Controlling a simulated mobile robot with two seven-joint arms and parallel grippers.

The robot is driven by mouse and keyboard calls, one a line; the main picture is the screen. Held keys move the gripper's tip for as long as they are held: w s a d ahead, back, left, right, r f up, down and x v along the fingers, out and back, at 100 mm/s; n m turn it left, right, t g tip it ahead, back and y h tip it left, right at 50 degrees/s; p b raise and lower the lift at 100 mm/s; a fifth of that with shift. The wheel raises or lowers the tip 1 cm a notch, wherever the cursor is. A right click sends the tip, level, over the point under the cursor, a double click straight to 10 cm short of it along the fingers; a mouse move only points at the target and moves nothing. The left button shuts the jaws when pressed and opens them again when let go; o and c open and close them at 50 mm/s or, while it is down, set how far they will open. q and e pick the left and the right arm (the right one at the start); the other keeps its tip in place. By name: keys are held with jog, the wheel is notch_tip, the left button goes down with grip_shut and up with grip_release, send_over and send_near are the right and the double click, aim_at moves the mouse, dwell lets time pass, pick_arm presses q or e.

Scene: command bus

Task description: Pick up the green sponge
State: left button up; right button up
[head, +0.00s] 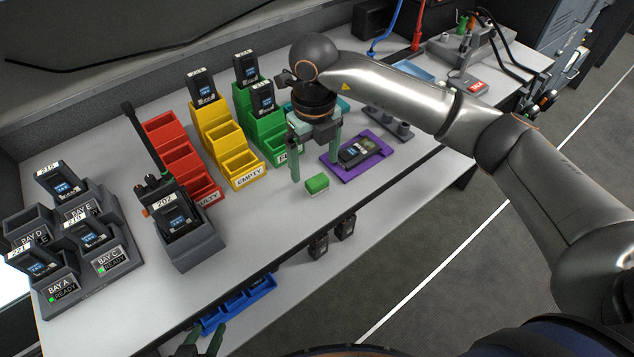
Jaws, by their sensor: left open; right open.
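The green sponge (317,184) is a small block, green on top with a paler lower edge, lying on the grey-white bench in front of the green bin. My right gripper (314,164) is open and points down just behind the sponge. Its two green fingers stand apart, with nothing seen between them. I cannot tell how high its tips are above the bench. My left gripper (203,342) is open and empty at the bottom edge, low in front of the bench by the blue tray.
A purple tray (340,171) with a battery lies right of the sponge. Red (178,157), yellow (222,142) and green (257,125) bins stand behind. A radio in a stand (190,253) and a charger (125,262) are to the left. The bench around the sponge's front is clear.

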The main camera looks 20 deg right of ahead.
aim_at(317, 179)
jog(key=shift+d+f, duration=0.15)
jog(key=shift+f, duration=1.2)
jog(key=shift+d+f, duration=0.1)
jog(key=shift+f, duration=1.25)
jog(key=c, duration=1.4)
jog(key=shift+r, duration=0.1)
jog(key=shift+r, duration=0.55)
jog(key=s+a+r, duration=0.3)
jog(key=r, duration=0.1)
jog(key=s+a+r, duration=0.3)
jog(key=a+r, duration=0.1)
jog(key=s+a+r, duration=0.3)
jog(key=shift+s+a+r, duration=0.2)
jog(key=shift+a+r, duration=0.05)
jog(key=shift+r, duration=0.15)
